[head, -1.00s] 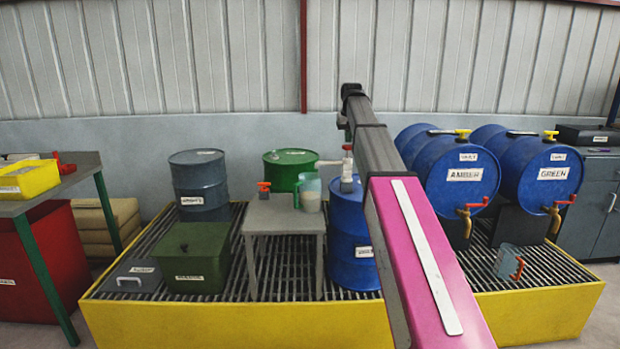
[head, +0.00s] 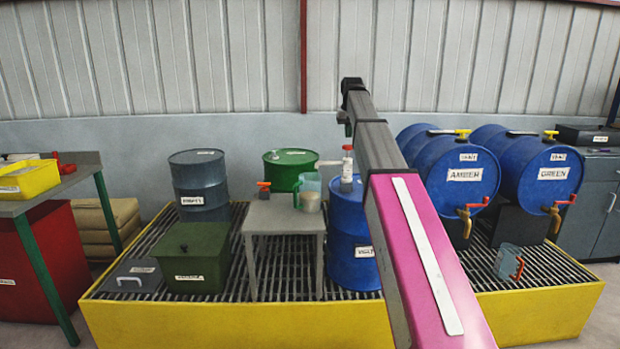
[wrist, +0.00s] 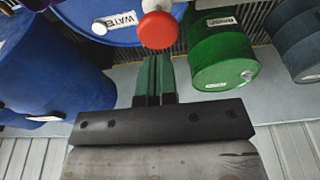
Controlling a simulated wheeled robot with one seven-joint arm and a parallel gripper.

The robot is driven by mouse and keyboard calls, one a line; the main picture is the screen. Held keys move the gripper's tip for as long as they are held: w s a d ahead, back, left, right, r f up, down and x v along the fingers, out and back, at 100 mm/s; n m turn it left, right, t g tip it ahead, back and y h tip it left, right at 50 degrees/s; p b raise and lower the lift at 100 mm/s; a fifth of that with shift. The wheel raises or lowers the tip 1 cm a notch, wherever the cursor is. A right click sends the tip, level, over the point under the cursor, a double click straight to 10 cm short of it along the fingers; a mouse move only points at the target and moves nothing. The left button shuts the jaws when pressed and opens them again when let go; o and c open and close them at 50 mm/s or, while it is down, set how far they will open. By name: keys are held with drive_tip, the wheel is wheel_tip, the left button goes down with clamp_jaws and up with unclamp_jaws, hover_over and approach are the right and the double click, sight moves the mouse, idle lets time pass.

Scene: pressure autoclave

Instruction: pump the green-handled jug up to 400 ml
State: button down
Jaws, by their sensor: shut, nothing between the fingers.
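The green-handled jug (head: 310,190) stands on a small grey table, with a pale liquid in its lower part; its scale is too small to read. A hand pump with a red knob (head: 347,148) rises from the blue WATER drum (head: 352,240), and its white spout (head: 328,163) points left toward the jug's top. In the wrist view the red knob (wrist: 157,30) is just beyond the fingertips. My gripper (wrist: 155,62) is shut and empty, close to the knob; in the head view its end (head: 344,122) is above the pump. Whether it touches the knob is unclear.
A small orange-handled item (head: 263,188) is left of the jug on the table (head: 283,225). A green drum (head: 290,160) stands behind. AMBER (head: 464,174) and GREEN (head: 553,173) drums lie at right, with an orange-handled jug (head: 508,262) on the grating below.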

drive_tip(key=v, duration=0.2)
drive_tip(key=w+v, duration=0.1)
drive_tip(key=v, duration=0.1)
drive_tip(key=shift+s+r, duration=0.1)
drive_tip(key=shift+r, duration=0.35)
